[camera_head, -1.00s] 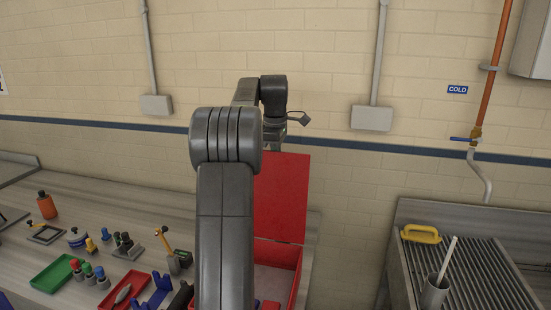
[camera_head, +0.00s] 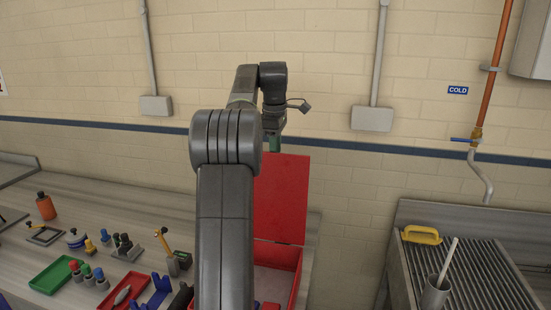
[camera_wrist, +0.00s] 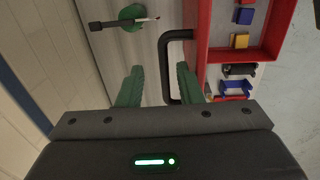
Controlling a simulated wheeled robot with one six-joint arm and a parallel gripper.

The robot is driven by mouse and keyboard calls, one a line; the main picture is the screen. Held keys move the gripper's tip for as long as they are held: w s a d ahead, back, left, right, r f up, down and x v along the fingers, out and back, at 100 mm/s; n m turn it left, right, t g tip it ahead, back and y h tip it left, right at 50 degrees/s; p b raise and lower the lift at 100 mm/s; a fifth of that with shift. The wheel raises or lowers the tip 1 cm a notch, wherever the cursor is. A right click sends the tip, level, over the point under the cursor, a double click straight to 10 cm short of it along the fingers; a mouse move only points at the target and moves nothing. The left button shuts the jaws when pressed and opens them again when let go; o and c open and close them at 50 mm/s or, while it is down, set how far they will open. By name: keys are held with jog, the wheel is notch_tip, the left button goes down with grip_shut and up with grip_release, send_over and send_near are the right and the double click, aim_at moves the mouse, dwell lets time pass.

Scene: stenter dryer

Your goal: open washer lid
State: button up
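A red box (camera_head: 262,244) stands on the bench with its red lid (camera_head: 281,198) raised upright. No other lid shows, and I cannot tell whether this is the washer lid. In the wrist view the red box wall (camera_wrist: 203,30) is at the right, with a black bar handle (camera_wrist: 164,70) beside it. My gripper (camera_wrist: 158,72) is open, its two green fingers spread apart. The handle appears between the fingers, but nothing is gripped; the depth gap is unclear. In the head view my gripper (camera_head: 272,143) is high, near the lid's upper edge, partly hidden by my arm.
The bench at left holds a green tray (camera_head: 53,275), an orange bottle (camera_head: 46,206) and several small tools. A ribbed metal drainboard (camera_head: 470,275) with a yellow-handled item (camera_head: 421,235) and a metal cup (camera_head: 434,293) stands at right. A wall is behind.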

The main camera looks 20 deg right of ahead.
aim_at(275, 159)
jog(key=shift+s+r, duration=0.1)
jog(key=shift+r, duration=1.65)
jog(key=shift+f, duration=0.15)
notch_tip(275, 159, down, 7)
jog(key=shift+f, duration=0.1)
